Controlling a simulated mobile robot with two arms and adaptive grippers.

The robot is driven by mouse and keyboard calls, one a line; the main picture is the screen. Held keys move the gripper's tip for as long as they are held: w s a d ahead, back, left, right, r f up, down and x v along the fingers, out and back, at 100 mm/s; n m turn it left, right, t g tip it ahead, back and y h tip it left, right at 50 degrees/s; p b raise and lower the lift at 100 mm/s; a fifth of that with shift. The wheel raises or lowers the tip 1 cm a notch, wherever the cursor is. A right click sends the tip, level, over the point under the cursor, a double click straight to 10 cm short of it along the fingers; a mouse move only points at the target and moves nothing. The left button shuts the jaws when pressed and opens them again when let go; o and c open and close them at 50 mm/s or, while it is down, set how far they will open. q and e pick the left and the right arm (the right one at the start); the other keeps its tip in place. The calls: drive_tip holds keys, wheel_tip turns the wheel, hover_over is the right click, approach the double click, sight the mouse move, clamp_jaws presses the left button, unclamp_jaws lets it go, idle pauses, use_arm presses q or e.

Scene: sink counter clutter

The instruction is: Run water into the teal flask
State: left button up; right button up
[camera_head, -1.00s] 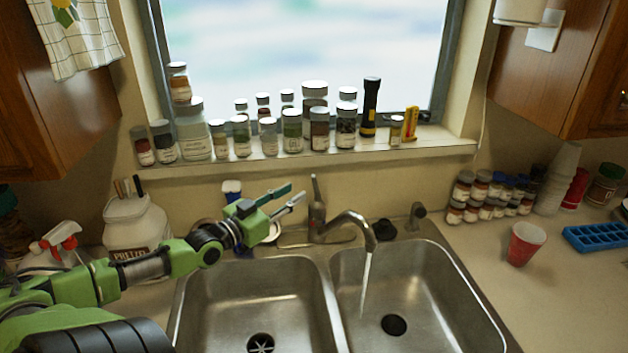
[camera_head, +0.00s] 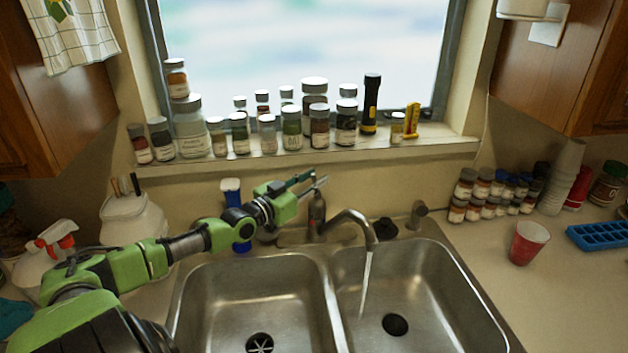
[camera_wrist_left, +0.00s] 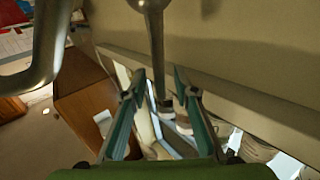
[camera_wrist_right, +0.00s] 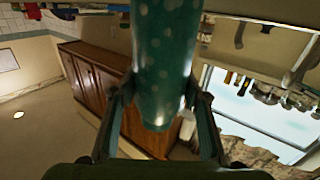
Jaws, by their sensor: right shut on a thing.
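The teal flask (camera_wrist_right: 165,45), with pale dots, fills the upper middle of the right wrist view. My right gripper (camera_wrist_right: 160,98) is shut on it, a finger on each side. Neither shows in the head view. My left gripper (camera_head: 319,178) is open and empty, up by the faucet's lever. In the left wrist view the lever (camera_wrist_left: 157,45) reaches down in line with the gap between my left fingers (camera_wrist_left: 158,88); I cannot tell whether they touch it. The faucet spout (camera_head: 353,219) arches over the right basin (camera_head: 440,290), and a thin water stream (camera_head: 366,285) falls from it.
The left basin (camera_head: 225,320) is empty. Jars (camera_head: 291,128) and a flashlight (camera_head: 371,105) line the window sill behind my left gripper. A red cup (camera_head: 528,243) and a blue ice tray (camera_head: 597,236) stand on the right counter. A spray bottle (camera_head: 45,255) is at left.

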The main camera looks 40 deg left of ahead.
use_arm(q)
drive_tip(key=shift+w, duration=0.1)
